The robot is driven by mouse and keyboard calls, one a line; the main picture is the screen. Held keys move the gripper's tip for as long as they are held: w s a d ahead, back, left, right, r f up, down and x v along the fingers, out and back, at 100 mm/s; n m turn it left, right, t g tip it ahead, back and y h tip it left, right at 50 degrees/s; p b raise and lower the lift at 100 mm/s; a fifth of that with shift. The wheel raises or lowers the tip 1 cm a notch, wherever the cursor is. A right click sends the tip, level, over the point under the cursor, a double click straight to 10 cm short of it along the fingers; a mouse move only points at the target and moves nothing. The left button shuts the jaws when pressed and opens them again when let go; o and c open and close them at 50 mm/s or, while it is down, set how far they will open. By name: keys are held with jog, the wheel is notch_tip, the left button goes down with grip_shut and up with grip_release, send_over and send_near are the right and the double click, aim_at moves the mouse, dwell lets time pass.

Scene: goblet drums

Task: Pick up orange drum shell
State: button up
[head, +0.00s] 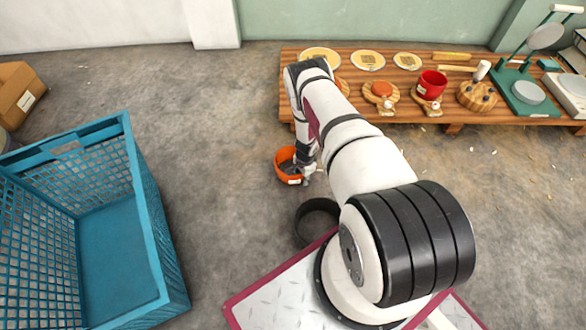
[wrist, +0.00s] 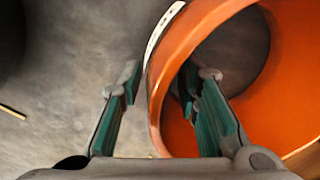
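The orange drum shell (head: 279,163) is an open bowl-like ring on the grey floor, left of the wooden bench in the head view. It fills the right of the wrist view (wrist: 250,110), with a pale label on its outer wall. My gripper (wrist: 160,85) is open and straddles the shell's wall. One green-padded finger is outside the wall and the other is inside the opening. A gap shows between the outer finger and the wall. In the head view, my gripper (head: 305,170) is at the shell's right side, partly hidden by my arm.
A dark ring (head: 301,221) lies on the floor near my base. A large blue crate (head: 150,220) stands at left, and a cardboard box (head: 18,92) behind it. The low wooden bench (head: 455,114) holds discs, a red cup (head: 432,84) and tools. Floor between crate and shell is clear.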

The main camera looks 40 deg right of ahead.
jog(key=shift+c, duration=0.2)
grip_shut()
jog(key=shift+r, duration=0.1)
notch_tip(320, 180, up, 10)
jog(key=p, duration=0.5)
